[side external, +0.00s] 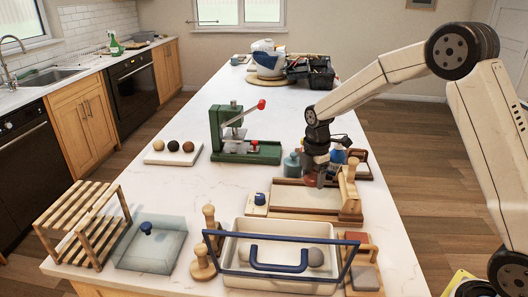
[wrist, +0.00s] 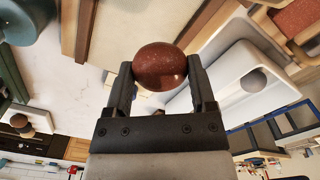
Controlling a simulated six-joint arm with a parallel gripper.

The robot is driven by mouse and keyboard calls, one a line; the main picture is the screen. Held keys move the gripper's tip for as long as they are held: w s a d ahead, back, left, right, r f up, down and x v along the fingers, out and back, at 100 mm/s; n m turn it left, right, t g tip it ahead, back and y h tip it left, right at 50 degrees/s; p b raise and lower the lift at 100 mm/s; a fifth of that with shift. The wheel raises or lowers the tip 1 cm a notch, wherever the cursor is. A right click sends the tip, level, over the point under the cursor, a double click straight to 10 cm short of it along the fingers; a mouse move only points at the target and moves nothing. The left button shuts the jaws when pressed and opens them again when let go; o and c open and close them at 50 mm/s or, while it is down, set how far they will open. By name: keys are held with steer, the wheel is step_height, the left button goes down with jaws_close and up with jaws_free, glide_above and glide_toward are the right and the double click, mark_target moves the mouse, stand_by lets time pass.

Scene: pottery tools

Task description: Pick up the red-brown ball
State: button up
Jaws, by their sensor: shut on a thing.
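The red-brown ball (wrist: 160,66) is round, smooth and speckled. In the wrist view it sits between the two fingertips of my gripper (wrist: 161,80), which is shut on it. In the side view my gripper (side external: 318,178) points down over the counter, near the back edge of a wood-framed board. The ball (side external: 310,180) shows there only as a small reddish patch, mostly hidden by the fingers. Its exact height above the board is hard to tell.
A white slab (side external: 160,154) with several balls lies at the left. A teal bottle (side external: 291,165) is close beside my gripper. A blue-handled tray (side external: 232,262) stands in front. Bare counter lies left of centre.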

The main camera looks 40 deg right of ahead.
steer(key=s+a+r, duration=0.1)
steer(key=s+r, duration=0.5)
steer(key=s, duration=0.5)
steer(key=shift+a, duration=0.15)
steer(key=shift+r, duration=0.1)
steer(key=shift+w, duration=0.1)
